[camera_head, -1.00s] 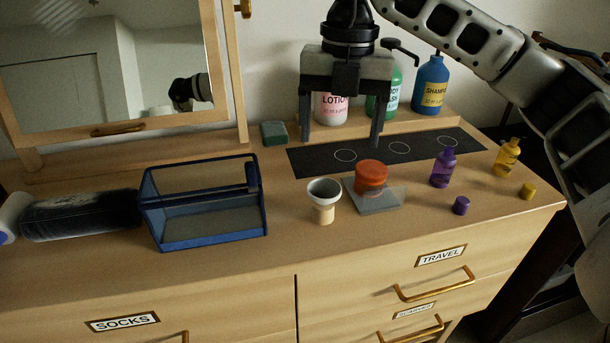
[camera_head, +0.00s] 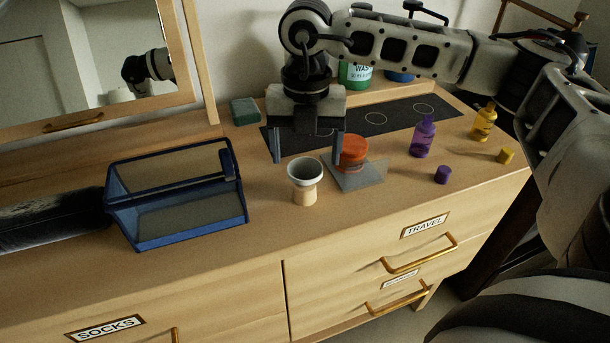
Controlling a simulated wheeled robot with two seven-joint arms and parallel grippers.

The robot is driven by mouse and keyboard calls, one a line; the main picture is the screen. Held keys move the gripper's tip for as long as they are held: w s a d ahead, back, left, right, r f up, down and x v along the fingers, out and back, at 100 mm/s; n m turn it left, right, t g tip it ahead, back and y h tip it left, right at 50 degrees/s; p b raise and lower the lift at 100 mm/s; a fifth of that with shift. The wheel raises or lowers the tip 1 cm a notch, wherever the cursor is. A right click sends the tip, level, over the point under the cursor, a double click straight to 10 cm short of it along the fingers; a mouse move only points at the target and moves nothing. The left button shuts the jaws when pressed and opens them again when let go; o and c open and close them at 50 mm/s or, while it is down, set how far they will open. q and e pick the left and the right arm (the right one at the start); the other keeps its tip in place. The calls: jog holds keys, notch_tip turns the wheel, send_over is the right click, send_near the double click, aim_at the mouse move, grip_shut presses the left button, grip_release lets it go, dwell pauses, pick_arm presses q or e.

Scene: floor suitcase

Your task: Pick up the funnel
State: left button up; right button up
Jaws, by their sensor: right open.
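The funnel (camera_head: 304,179) stands upright on the dresser top, with a wide grey-white bowl above a tan lower part. My right gripper (camera_head: 307,160) points down just behind and above the funnel. Its two fingers are spread wide and nothing is between them. The fingers appear to the left and right of the funnel's rim, without visible contact. My left gripper is not in view.
An orange jar (camera_head: 352,152) on a grey plate (camera_head: 356,178) stands close right of the funnel. A blue-framed caddy (camera_head: 178,192) is to the left. A purple bottle (camera_head: 423,138), purple cap (camera_head: 442,175) and yellow bottle (camera_head: 484,122) stand farther right.

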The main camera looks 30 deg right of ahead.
aim_at(305, 175)
notch_tip(305, 175, down, 5)
jog(key=shift+s+a+r, duration=0.1)
jog(key=shift+a+r, duration=0.05)
jog(key=shift+r, duration=0.05)
jog(key=shift+c, duration=0.4)
jog(key=c, duration=1)
jog(key=shift+o, duration=0.2)
jog(key=shift+r, duration=0.1)
